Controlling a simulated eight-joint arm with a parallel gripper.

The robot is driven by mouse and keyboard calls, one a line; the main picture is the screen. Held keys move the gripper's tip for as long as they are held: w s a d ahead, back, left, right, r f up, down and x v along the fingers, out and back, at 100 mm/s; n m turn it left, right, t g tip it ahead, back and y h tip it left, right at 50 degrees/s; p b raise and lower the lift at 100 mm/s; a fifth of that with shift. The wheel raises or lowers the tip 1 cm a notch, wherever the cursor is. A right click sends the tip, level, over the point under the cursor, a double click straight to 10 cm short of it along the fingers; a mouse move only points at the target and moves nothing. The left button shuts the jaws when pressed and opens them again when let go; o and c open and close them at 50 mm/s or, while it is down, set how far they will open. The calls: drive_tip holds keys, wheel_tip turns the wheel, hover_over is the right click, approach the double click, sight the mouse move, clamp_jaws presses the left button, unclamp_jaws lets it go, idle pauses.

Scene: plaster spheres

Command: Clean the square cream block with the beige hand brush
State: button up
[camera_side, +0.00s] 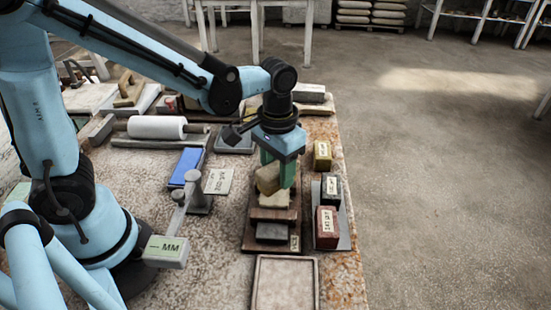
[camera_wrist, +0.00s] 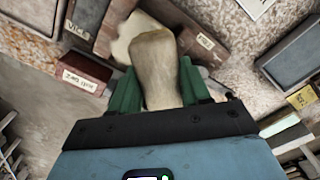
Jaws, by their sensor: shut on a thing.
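My gripper (camera_side: 277,172) has green fingers and is shut on the beige hand brush (camera_side: 267,180). In the wrist view the brush (camera_wrist: 156,68) sits between both fingers (camera_wrist: 157,92) and points away from the palm. A cream block (camera_side: 274,199) lies just below the brush on a brown stepped stand (camera_side: 262,214). In the wrist view a pale part of the block (camera_wrist: 127,40) shows beside and behind the brush, which hides the rest. I cannot tell whether the brush touches the block.
Red (camera_side: 327,227), dark (camera_side: 331,187) and yellow (camera_side: 322,155) labelled blocks stand close on the right, near the table edge. An empty framed tray (camera_side: 286,283) lies in front.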

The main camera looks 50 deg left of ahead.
sight(261, 176)
drive_tip(key=shift+s, duration=0.1)
drive_tip(key=shift+s, duration=2.15)
drive_tip(key=shift+w, duration=0.15)
drive_tip(key=shift+w, duration=2.1)
drive_tip(key=shift+s+r, duration=0.35)
drive_tip(key=shift+s, duration=0.2)
drive_tip(key=shift+s+r, duration=0.35)
drive_tip(key=shift+s, duration=0.2)
